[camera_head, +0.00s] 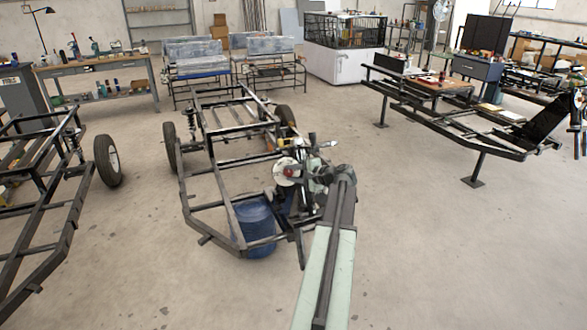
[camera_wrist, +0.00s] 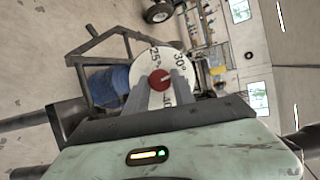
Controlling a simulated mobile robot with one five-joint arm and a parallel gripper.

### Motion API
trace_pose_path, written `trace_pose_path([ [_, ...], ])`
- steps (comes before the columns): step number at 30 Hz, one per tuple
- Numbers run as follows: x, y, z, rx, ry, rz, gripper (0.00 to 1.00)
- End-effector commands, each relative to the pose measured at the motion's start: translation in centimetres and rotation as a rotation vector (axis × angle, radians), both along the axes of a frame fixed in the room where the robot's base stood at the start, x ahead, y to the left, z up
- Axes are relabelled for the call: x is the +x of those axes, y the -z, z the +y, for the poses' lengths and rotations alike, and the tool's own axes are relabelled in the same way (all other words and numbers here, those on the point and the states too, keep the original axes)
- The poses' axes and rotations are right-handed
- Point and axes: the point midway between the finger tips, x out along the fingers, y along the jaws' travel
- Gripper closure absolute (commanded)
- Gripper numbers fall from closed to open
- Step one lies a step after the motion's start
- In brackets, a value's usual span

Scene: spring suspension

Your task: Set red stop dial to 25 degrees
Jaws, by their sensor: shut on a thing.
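The red stop dial (camera_wrist: 159,77) is a round red knob at the centre of a white disc (camera_wrist: 138,70) with dark degree marks. In the wrist view, "25°" shows at the disc's upper left and "30°" at its upper right. A further number is partly covered by a finger. My gripper (camera_wrist: 161,86) is shut on the red dial, with its two grey fingers reaching up to it. The exact dial setting is too small to read. In the head view, the white disc (camera_head: 283,166) and red dial (camera_head: 289,174) are on the frame's right side, partly hidden by my wrist.
The dial's dark metal frame (camera_head: 223,206) has wheels at its far end. A blue barrel (camera_head: 256,228) stands inside its near end. Another frame with a wheel (camera_head: 108,160) is at left, and a raised frame (camera_head: 470,120) at right. The floor right of my arm is clear.

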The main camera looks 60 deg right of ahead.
Motion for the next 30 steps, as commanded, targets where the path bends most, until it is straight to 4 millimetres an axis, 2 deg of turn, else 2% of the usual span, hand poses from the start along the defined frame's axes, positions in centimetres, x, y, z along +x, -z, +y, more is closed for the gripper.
trace_pose_path([
  [2,-0.13,-0.47,-0.17,-0.053,-0.025,0.042,1.0],
  [30,0.33,-0.68,0.21,-0.714,-0.376,0.527,1.0],
])
